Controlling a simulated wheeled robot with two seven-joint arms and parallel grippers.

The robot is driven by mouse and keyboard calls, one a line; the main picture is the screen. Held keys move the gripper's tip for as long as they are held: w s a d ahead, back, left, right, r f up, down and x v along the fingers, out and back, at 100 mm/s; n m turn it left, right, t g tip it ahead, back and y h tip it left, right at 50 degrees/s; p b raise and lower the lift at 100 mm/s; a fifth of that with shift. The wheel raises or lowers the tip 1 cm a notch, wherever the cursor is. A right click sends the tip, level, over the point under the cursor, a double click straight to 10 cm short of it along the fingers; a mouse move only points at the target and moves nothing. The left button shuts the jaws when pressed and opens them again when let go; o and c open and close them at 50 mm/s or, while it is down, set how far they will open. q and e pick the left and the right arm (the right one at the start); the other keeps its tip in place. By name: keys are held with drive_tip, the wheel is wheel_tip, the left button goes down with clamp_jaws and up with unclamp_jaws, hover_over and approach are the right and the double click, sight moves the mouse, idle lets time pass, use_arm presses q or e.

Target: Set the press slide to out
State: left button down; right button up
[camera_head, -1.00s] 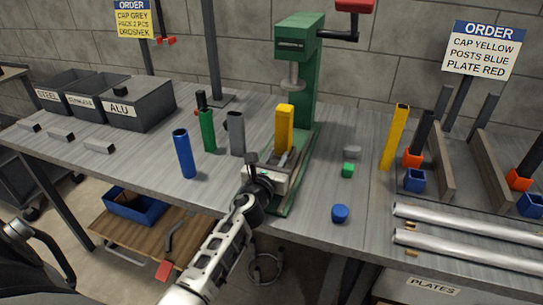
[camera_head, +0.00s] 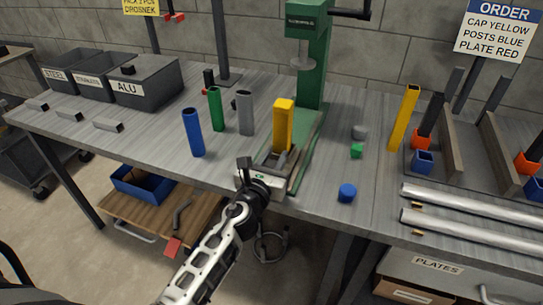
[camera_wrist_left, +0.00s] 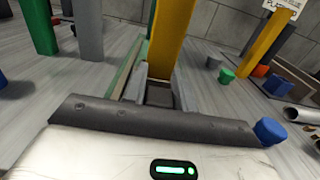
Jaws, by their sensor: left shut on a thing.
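The green press (camera_head: 311,85) stands at the middle of the bench. Its slide (camera_head: 284,158) carries an upright yellow post (camera_head: 284,128) and sits forward of the press column, towards the bench's front edge. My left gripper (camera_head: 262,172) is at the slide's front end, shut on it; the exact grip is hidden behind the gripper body. In the left wrist view the yellow post (camera_wrist_left: 167,45) rises from the slide (camera_wrist_left: 159,94) just beyond the gripper's dark front bar. My right gripper is not in view.
Blue (camera_head: 193,132), green (camera_head: 215,109) and grey (camera_head: 245,112) posts stand left of the press. A blue cap (camera_head: 347,193) and a green cap (camera_head: 356,151) lie right of it. Silver rails (camera_head: 470,226) lie at the front right. Floor space is open before the bench.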

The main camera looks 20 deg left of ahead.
use_arm(q)
drive_tip(key=shift+s+f, duration=0.2)
drive_tip(key=shift+f, duration=0.05)
drive_tip(key=c, duration=1.2)
unclamp_jaws()
drive_tip(key=shift+o, duration=0.4)
drive_tip(key=shift+s+r, duration=0.1)
drive_tip(key=shift+r, duration=0.1)
drive_tip(key=s+d+b, duration=0.1)
drive_tip(key=s+b, duration=0.2)
drive_tip(key=s, duration=1.3)
drive_tip(key=shift+d, duration=0.15)
